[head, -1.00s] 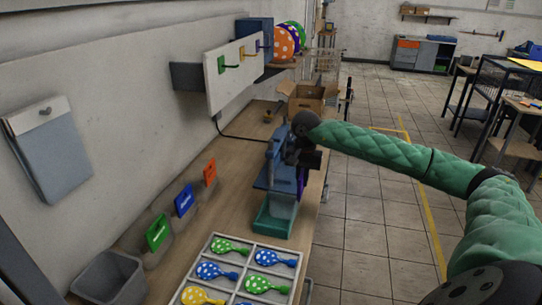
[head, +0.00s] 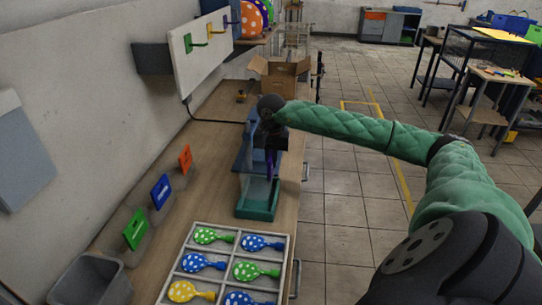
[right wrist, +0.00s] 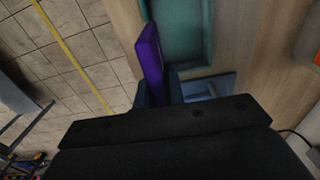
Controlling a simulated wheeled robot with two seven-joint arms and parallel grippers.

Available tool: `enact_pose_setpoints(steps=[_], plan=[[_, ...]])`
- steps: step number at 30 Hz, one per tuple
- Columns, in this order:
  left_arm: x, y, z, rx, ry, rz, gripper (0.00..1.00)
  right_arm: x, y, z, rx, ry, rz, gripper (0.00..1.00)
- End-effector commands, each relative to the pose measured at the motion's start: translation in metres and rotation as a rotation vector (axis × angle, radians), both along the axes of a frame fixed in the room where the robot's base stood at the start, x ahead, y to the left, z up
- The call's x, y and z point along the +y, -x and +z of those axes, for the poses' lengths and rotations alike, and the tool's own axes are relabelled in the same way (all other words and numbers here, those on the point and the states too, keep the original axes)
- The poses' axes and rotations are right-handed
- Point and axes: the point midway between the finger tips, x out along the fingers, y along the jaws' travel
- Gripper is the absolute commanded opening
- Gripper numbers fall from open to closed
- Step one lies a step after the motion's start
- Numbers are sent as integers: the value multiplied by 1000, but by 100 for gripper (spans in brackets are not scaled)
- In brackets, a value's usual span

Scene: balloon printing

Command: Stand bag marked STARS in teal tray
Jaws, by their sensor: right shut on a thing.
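A purple bag (head: 270,166) hangs from my right gripper (head: 270,150), which is shut on it. It shows edge-on as a narrow purple strip, and no STARS marking can be read. The teal tray (head: 257,210) stands at the right edge of the bench, just below the bag. In the right wrist view the bag (right wrist: 149,52) is upright between the fingers, overlapping the left side of the teal tray (right wrist: 188,35). I cannot tell whether it touches the tray. My left gripper is not in view.
A blue stand (head: 243,148) is close beside the gripper. A divided tray (head: 232,226) of balloons lies in front. Bins with green, blue and orange labels (head: 161,191) line the wall. A cardboard box (head: 278,76) stands behind. Open floor lies to the right.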

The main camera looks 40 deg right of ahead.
Motion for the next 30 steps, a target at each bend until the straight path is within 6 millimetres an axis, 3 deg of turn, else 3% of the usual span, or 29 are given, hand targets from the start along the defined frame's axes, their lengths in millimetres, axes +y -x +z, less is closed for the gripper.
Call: enact_pose_setpoints(steps=[11,24,30], plan=[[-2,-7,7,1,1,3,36,1,0,-28,1,0,1,0],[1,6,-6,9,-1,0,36,0,0,-58,0,0,1,0],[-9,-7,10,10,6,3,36,0,0,-64,-1,1,1,0]])
